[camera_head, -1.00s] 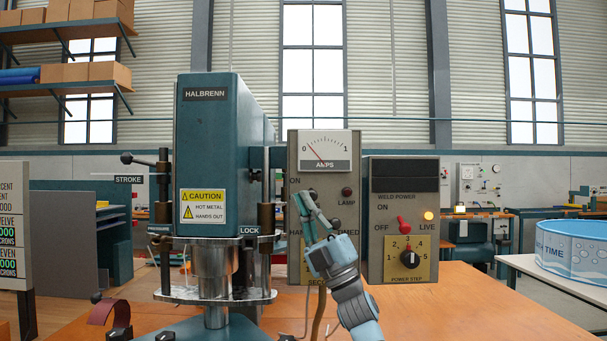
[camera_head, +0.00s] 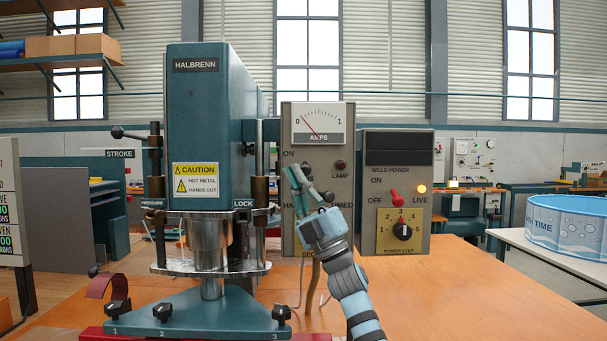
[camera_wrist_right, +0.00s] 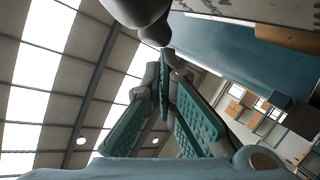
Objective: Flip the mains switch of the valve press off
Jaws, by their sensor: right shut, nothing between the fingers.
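The valve press (camera_head: 195,130), a teal column marked HALBRENN, stands left of centre in the head view. Its grey control box (camera_head: 322,230) has an AMPS meter, an ON label and a dark lamp (camera_head: 341,165). My right gripper (camera_head: 292,170) is shut and empty in front of this box, beneath the ON label, and hides part of the panel. In the right wrist view, a rounded grey switch lever (camera_wrist_right: 152,28) is close to the tips of the right gripper (camera_wrist_right: 166,60); I cannot tell whether they touch. My left gripper is not in view.
A second box marked WELD POWER (camera_head: 400,145) has a red lever (camera_head: 396,196), a lit amber lamp (camera_head: 422,189) and a black dial (camera_head: 403,231). The press's base (camera_head: 200,315) carries several black knobs. The orange table (camera_head: 480,300) is clear at right.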

